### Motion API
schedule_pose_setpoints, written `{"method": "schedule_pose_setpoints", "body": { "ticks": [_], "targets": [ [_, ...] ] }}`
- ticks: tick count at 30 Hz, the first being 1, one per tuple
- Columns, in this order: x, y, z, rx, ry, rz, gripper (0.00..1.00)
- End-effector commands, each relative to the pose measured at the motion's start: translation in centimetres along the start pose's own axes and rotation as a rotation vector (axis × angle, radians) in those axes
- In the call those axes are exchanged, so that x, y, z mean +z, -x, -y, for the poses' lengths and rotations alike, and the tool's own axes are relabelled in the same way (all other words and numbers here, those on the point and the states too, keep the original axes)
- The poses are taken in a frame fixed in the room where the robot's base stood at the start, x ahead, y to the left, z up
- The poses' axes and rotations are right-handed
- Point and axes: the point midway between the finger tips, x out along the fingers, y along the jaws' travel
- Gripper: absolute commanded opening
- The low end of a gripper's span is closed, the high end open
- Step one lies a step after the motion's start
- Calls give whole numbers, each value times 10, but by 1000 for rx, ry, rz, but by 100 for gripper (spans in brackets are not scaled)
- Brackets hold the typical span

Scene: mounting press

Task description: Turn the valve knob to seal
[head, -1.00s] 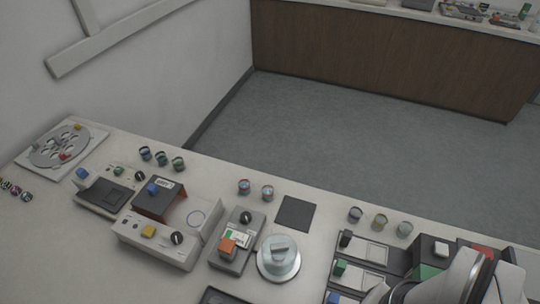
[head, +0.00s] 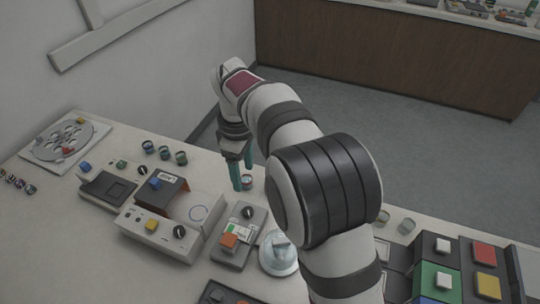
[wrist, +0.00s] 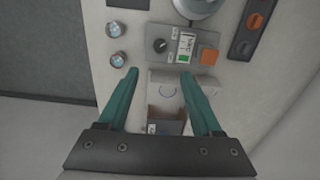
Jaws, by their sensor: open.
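A grey control box (head: 232,250) carries a black round knob (head: 248,212) at its back end, a green-and-white label and an orange block (head: 229,241). In the wrist view the knob (wrist: 159,45) shows a pale pointer line, just beyond my fingertips. A second black knob (head: 180,231) is on the front of the beige press unit (head: 150,240). I cannot tell from the labels which one is the valve. My gripper (head: 243,178) points down with teal fingers, open and empty, behind the control box. The wrist view shows the gripper (wrist: 159,74) with a clear gap between its fingers.
A round metal lid (head: 278,255) stands right of the control box. More cups (head: 164,153) stand behind the black-topped unit (head: 105,188). Coloured bins (head: 440,275) fill the right side. The table's left front is fairly clear.

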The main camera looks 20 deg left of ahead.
Motion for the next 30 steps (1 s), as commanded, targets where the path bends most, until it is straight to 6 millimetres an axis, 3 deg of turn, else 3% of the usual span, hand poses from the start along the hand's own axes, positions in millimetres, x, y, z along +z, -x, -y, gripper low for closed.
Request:
{"method": "schedule_pose_setpoints", "body": {
  "ticks": [15, 21, 30],
  "targets": [
    [1, -131, 1, -3, -1, 1, 66],
    [1, -151, 0, -1, -3, 0, 66],
    [1, -154, 0, 0, -3, -1, 66]
  ]
}}
